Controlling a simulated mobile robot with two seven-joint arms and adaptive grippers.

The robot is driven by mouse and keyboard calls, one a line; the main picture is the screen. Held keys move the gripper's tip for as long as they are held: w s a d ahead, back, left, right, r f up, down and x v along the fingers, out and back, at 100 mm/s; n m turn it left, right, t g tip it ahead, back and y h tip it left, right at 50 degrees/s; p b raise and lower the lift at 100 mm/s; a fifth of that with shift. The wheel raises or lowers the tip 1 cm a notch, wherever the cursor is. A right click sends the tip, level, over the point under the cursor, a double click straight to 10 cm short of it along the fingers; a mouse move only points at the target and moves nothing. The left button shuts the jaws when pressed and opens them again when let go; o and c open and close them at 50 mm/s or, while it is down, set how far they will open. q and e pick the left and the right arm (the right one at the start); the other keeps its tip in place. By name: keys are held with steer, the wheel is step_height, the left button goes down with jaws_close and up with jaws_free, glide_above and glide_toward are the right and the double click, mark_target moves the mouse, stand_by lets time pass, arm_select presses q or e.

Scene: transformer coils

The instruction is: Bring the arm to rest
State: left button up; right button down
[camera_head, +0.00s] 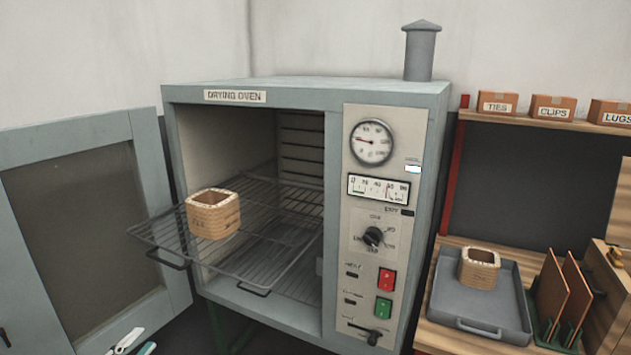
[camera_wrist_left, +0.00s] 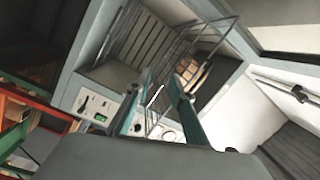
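My left gripper (camera_head: 135,345) shows only by its fingertips at the bottom left edge of the head view, in front of the open oven door. In the left wrist view my left gripper (camera_wrist_left: 162,88) has its two fingers apart with nothing held between them. A square tan coil (camera_head: 213,213) sits on the pulled-out wire rack (camera_head: 265,240) of the drying oven, well away from the fingertips. The coil also shows beyond the fingers in the left wrist view (camera_wrist_left: 190,68). My right gripper is in neither view.
The drying oven (camera_head: 300,92) stands open, its door (camera_head: 75,133) swung out left. At right, a grey tray (camera_head: 490,325) on a wooden bench holds another coil (camera_head: 479,268). Brown boards (camera_head: 553,290) stand in a green rack beside it. Labelled boxes (camera_head: 553,108) line the shelf.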

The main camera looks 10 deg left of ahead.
arm_select(q)
steer(key=s+d+f+n+g, duration=0.3)
steer(key=s+d+f+n, duration=0.2)
steer(key=d+f, duration=0.6)
steer(key=s+d+f+n+g, duration=0.4)
steer(key=s+d+f+n, duration=0.2)
steer(key=s+d+f, duration=0.4)
step_height(320, 180, down, 4)
steer(key=shift+d+r+y, duration=0.25)
steer(key=shift+d+y, duration=0.15)
steer(key=shift+d, duration=0.2)
